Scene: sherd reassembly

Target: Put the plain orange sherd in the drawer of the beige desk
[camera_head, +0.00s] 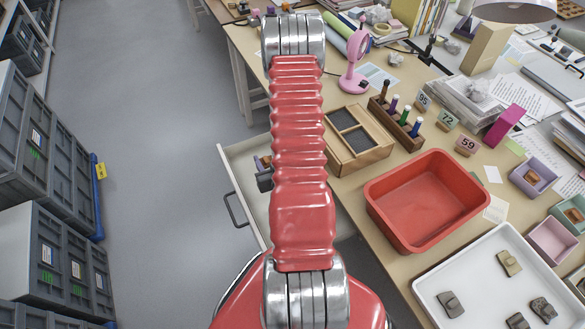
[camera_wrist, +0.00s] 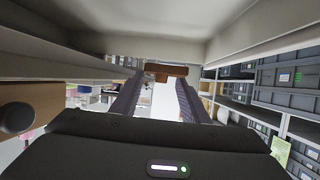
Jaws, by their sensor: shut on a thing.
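An orange-brown sherd (camera_wrist: 165,70) shows between the far ends of the two dark fingers of my gripper (camera_wrist: 158,78) in the wrist view. The gripper is shut on it. Pale panels rise around the gripper in that view. In the head view, the drawer (camera_head: 240,170) of the beige desk (camera_head: 255,60) stands pulled out, with a dark handle on its front. My red arm crosses over the drawer and hides part of its inside. The fingers and the sherd cannot be made out clearly there, so whether the sherd touches the drawer floor cannot be told.
On the desk are a red-orange basin (camera_head: 425,200), a wooden box (camera_head: 358,142), a marker rack (camera_head: 395,118) and a white tray (camera_head: 490,285) with several grey-brown sherds. Grey crates (camera_head: 60,150) line the left side. The floor between them and the drawer is clear.

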